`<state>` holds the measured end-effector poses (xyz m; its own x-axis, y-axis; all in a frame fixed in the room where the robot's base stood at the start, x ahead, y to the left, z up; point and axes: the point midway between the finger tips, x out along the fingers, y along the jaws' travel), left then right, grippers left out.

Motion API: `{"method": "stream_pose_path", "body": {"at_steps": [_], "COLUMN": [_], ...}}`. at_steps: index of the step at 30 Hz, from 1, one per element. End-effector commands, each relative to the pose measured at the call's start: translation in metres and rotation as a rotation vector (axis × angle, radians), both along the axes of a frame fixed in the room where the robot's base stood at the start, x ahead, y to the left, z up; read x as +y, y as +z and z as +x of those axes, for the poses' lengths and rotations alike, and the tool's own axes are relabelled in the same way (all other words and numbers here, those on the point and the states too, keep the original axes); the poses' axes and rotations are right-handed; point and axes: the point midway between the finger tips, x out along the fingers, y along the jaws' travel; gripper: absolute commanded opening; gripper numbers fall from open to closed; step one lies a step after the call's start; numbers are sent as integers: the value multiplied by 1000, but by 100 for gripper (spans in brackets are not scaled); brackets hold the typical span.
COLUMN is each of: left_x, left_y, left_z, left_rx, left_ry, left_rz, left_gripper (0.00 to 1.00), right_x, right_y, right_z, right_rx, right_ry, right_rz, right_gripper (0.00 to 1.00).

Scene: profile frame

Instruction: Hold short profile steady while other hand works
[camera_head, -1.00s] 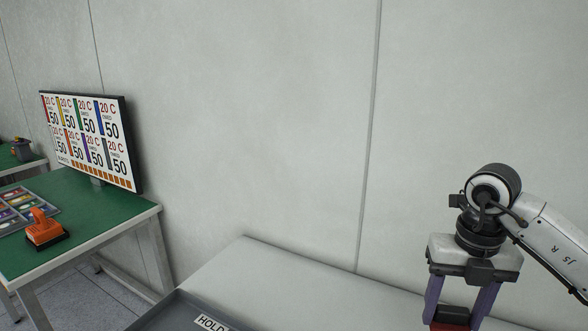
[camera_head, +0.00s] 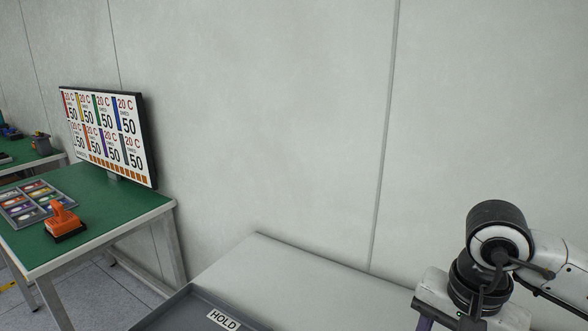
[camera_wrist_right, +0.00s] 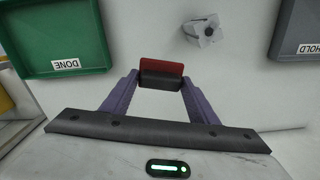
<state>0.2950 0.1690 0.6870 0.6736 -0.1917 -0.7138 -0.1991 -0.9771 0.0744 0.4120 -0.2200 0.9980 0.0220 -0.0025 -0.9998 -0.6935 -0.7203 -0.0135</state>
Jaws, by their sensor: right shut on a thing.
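My right gripper (camera_wrist_right: 160,82) is shut on a dark block with a red face (camera_wrist_right: 161,66), seen between its purple fingers in the right wrist view. In the head view only the upper part of this gripper shows at the lower right; its fingertips and the held block are below the picture. A short silver-grey piece with a dark round spot (camera_wrist_right: 203,31), which looks like a short profile, lies on the pale table beyond the fingers, apart from them. My left gripper is in neither view.
A green tray marked DONE (camera_wrist_right: 101,40) is at the wrist view's left. A grey tray marked HOLD (camera_wrist_right: 283,50) is at its right and at the head view's bottom (camera_head: 190,304). A green-topped table (camera_head: 110,225) carries a screen (camera_head: 108,135) and an orange-handled tool (camera_head: 63,217).

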Motion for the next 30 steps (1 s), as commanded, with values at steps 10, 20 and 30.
{"method": "stream_pose_path", "body": {"at_steps": [10,20,30], "left_x": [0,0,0], "left_y": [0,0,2], "left_z": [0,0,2], "left_rx": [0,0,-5], "left_ry": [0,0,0], "left_rz": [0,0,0], "left_gripper": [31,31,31], "right_x": [13,15,15], "right_y": [-6,-7,-7], "right_z": [-28,-32,-32], "right_rx": [17,21,22], "right_ry": [666,770,767], "right_rz": [-6,-5,-6], "right_gripper": [32,32,32]}}
